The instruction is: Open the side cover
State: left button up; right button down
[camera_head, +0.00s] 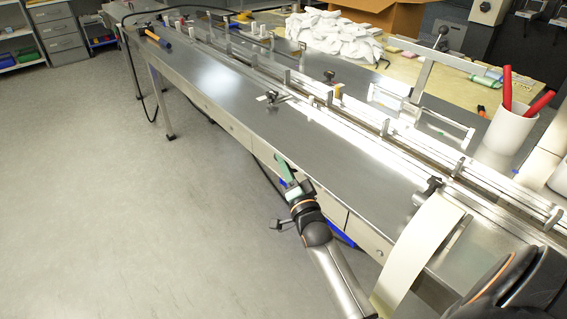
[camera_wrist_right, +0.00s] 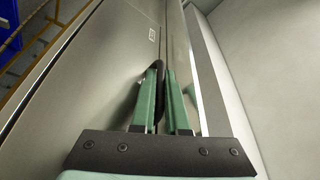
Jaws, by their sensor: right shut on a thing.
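The side cover (camera_head: 332,207) is a flat metal panel on the long front side of the flow wrapper, below its steel top. In the right wrist view the metal panel (camera_wrist_right: 100,70) fills the left and middle. My right gripper (camera_head: 284,172), with green fingers, is at this side. Its fingers (camera_wrist_right: 162,85) are shut on a small dark handle (camera_wrist_right: 158,72), mostly hidden between them. The head view is too small to tell if the cover stands away from the frame. My left gripper is not in view.
The steel top (camera_head: 210,80) of the machine is mostly bare beside the conveyor rails (camera_head: 340,105). A white container (camera_head: 505,135) with red-handled things stands at the right. A cardboard box (camera_head: 375,14) is behind. The grey floor (camera_head: 110,190) at the left is clear.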

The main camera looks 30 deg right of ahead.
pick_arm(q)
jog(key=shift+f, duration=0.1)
pick_arm(e)
jog(key=shift+a, duration=0.1)
dwell(0.3)
